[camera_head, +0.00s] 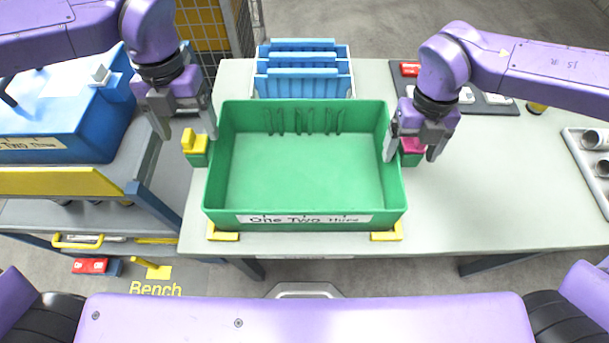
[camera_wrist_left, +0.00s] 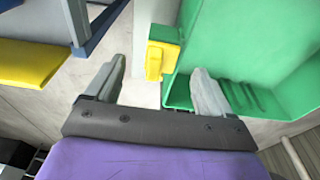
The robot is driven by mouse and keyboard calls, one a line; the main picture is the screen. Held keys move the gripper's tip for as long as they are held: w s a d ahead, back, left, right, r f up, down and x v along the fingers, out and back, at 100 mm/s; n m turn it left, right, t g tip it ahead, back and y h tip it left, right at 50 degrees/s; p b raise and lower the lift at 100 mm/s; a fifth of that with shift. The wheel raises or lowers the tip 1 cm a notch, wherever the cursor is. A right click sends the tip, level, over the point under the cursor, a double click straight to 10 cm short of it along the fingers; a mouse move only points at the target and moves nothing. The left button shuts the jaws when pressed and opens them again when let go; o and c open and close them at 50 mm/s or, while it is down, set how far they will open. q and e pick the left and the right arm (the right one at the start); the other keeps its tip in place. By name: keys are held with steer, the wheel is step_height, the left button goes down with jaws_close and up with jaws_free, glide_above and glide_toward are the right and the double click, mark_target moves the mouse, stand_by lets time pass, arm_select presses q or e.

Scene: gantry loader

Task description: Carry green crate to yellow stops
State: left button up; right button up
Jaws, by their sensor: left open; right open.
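The green crate (camera_head: 305,180) is empty and stands level on the grey bench, its labelled front wall at two yellow corner stops (camera_head: 222,236) (camera_head: 387,236). I cannot tell if it touches them. It has a yellow grip (camera_head: 195,143) on its left side and a pink grip (camera_head: 410,146) on its right. My left gripper (camera_head: 186,134) is open and empty above and beside the yellow grip. In the left wrist view, the crate (camera_wrist_left: 240,45) and yellow grip (camera_wrist_left: 157,60) lie beyond the open fingers (camera_wrist_left: 160,88). My right gripper (camera_head: 411,157) is open around or just above the pink grip, partly hiding it.
Blue racks (camera_head: 303,85) stand behind the crate. A blue crate (camera_head: 60,135) sits on a cart at the left. A dark mat (camera_head: 490,105) with red and white parts lies back right, and a grey tray (camera_head: 578,150) at the far right. The bench right of the crate is clear.

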arm_select(q)
steer(key=r, duration=0.2)
steer(key=w+r, duration=0.1)
steer(key=r, duration=0.2)
steer(key=shift+r, duration=0.3)
arm_select(e)
step_height(320, 180, up, 12)
steer(key=w, duration=0.2)
steer(key=shift+f, duration=0.1)
